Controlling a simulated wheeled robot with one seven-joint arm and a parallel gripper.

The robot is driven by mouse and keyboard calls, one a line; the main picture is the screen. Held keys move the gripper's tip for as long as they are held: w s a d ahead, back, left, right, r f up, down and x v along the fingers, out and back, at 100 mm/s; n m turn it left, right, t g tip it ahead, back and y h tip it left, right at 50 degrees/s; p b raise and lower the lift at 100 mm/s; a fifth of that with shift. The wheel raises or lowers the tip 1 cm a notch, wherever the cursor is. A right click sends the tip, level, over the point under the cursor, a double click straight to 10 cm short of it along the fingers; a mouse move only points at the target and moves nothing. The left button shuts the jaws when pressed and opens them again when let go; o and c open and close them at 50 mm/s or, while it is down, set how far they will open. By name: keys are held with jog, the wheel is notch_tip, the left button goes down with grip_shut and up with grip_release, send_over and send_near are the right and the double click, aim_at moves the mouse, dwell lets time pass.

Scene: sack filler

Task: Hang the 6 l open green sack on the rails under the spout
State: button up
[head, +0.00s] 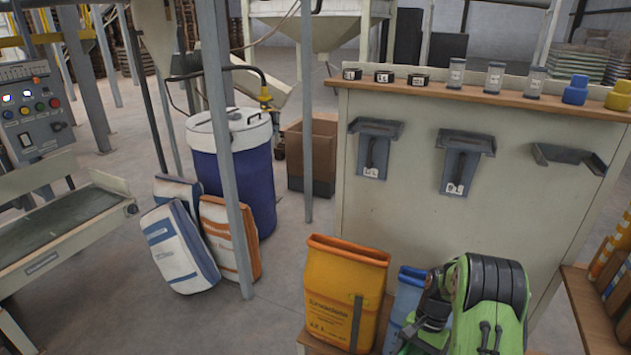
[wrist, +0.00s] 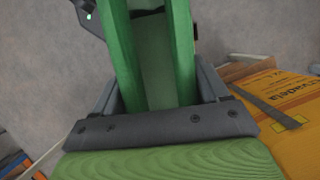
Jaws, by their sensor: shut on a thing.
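My gripper (wrist: 158,105) is shut on the green sack (wrist: 122,55), whose two long green walls run up between the dark fingers in the wrist view. A ribbed green surface fills the bottom of that view; I cannot tell whether it is sack. In the head view my green and black arm stands at the lower right, and I cannot make out the held sack there. A grey cone-shaped spout (head: 160,35) is at the upper left, beside the control panel (head: 35,108). I cannot make out rails under it.
An open orange sack (head: 335,285) and a blue sack (head: 406,292) stand beside my arm. A panel with brackets (head: 465,150) is behind. Filled sacks (head: 180,245) and a blue drum (head: 245,170) stand at a post (head: 225,130).

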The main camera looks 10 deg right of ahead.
jog(key=a+f+n+h, duration=0.1)
jog(key=a+n, duration=0.3)
jog(key=a, duration=0.2)
jog(key=w+a+f+n+g+h, duration=0.1)
jog(key=a+n+h, duration=0.1)
jog(key=a+n, duration=0.3)
jog(key=shift+w+a+p, duration=0.25)
jog(key=shift+a+p, duration=0.1)
jog(key=shift+a, duration=0.3)
